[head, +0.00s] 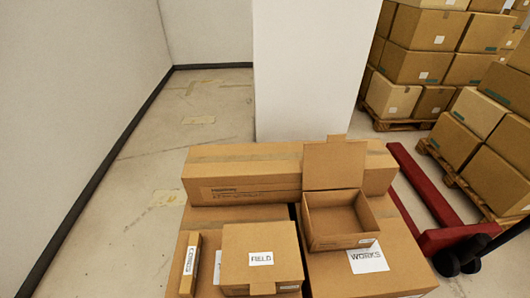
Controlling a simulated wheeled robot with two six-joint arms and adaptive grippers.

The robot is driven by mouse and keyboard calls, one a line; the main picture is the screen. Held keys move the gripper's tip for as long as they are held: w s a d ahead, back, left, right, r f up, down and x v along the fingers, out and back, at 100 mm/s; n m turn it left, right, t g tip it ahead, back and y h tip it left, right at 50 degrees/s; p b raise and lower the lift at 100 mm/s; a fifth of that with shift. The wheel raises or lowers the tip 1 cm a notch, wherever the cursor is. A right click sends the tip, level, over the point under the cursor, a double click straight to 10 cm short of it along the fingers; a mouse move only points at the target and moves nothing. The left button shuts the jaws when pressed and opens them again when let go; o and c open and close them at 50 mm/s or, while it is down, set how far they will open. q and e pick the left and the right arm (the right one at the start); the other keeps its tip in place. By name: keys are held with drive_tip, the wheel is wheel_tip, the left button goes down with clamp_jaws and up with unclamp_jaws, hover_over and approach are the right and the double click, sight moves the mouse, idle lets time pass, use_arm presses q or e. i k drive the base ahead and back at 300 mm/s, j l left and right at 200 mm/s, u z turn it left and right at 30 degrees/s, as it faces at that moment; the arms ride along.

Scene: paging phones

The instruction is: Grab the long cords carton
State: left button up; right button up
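A narrow long carton (184,281) lies at the left front of the stacked boxes in the head view. Its white label (190,261) carries lettering turned sideways that looks like "CORDS", though it is small. A square closed carton labelled FIELD (262,240) sits to its right, with a gap between them. A much longer brown carton (240,165) lies across the back of the stack; its small print is unreadable. Neither of my grippers is in view.
An open-topped carton (328,242) with its flap raised sits right of the FIELD carton. A large box labelled WORKS (397,277) lies below it. A red pallet jack (440,238) stands at right, near loaded pallets (405,124). Floor at left is clear beside the wall.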

sight(188, 282)
drive_tip(key=u, duration=1.05)
drive_tip(key=k+j+u, duration=0.1)
drive_tip(key=u, duration=0.25)
drive_tip(key=j+u, duration=0.15)
drive_tip(key=u, duration=0.2)
drive_tip(key=k+j+u, duration=0.1)
drive_tip(key=u, duration=0.25)
drive_tip(key=i+j, duration=0.05)
drive_tip(key=j, duration=0.05)
